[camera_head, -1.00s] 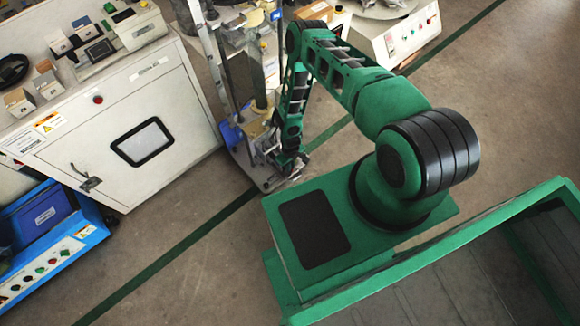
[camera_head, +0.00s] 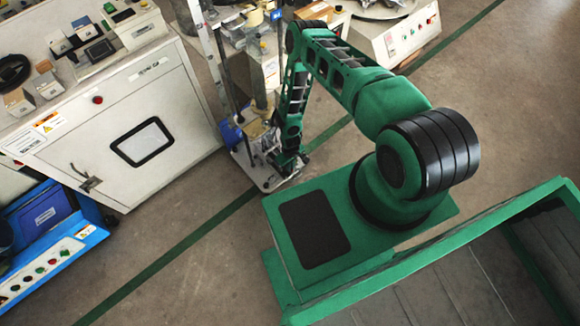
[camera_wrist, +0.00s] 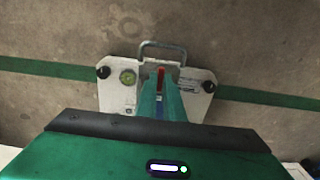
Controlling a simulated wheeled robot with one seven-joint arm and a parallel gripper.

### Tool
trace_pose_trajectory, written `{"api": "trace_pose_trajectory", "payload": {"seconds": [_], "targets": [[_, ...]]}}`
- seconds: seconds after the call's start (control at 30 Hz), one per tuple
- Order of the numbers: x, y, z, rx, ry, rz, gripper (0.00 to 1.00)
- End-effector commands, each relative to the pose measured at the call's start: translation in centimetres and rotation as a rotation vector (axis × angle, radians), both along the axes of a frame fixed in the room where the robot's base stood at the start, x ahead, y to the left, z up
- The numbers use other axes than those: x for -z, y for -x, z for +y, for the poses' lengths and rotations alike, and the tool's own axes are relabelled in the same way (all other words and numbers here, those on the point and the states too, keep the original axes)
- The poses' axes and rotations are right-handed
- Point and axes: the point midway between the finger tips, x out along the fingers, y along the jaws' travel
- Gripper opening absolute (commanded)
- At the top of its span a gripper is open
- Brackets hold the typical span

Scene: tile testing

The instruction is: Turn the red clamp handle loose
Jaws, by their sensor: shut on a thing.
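The red clamp handle (camera_wrist: 161,73) shows as a short red strip between my fingertips in the wrist view. My gripper (camera_wrist: 160,88) has its two teal fingers closed around it, and they hide its lower part. The handle sits on a pale base plate (camera_wrist: 116,96) on the floor, with a metal loop at its far edge. In the head view the same plate (camera_head: 268,183) is at the foot of a tall stand, with my gripper (camera_head: 272,160) low over it. The handle cannot be made out there.
The plate carries a round green level (camera_wrist: 127,77) and black knobs (camera_wrist: 103,72) at its sides. Upright metal posts (camera_head: 208,60) rise close to my forearm. A white cabinet (camera_head: 110,120) stands to the left. Open floor lies in front, crossed by a green line.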

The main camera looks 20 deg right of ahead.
Motion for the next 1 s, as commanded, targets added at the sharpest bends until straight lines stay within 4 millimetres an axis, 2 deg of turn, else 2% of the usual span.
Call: {"api": "trace_pose_trajectory", "payload": {"seconds": [0.23,0.5,0.6,0.9,1.0], "targets": [[-0.05,-0.09,-0.04,-0.041,0.002,-0.002,0.00],[-0.05,-0.07,-0.02,-0.422,0.003,0.000,0.00],[-0.04,-0.05,-0.04,-0.504,0.002,0.000,0.00],[-0.04,-0.06,0.03,-0.530,0.000,-0.001,0.00],[-0.04,-0.07,0.01,-0.591,0.002,-0.001,0.00]]}}
